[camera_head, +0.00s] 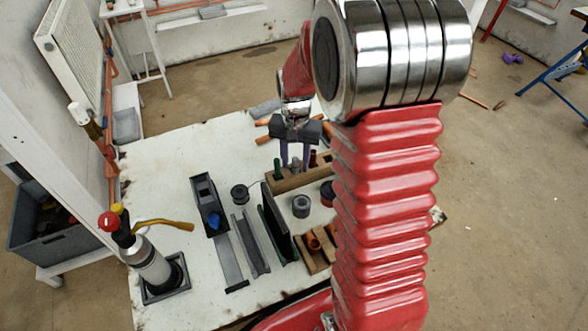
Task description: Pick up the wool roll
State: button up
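A short grey roll (301,206) that looks like the wool roll stands on the white worktop, with a dark opening in its top. My gripper (294,167) points down behind and above it in the picture, over the wooden holder. Its two purple fingers are apart, and I see nothing clearly held between them. The gripper is apart from the roll. My red arm covers the right part of the worktop.
A wooden holder (282,184) with several upright items stands behind the roll. A wooden block with copper fittings (313,243) stands in front, dark upright plates (275,222) to the left.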

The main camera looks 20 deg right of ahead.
grip_shut()
dwell(0.4)
notch_tip(320, 180, up, 9)
jog(key=shift+r, duration=0.5)
dwell(0.6)
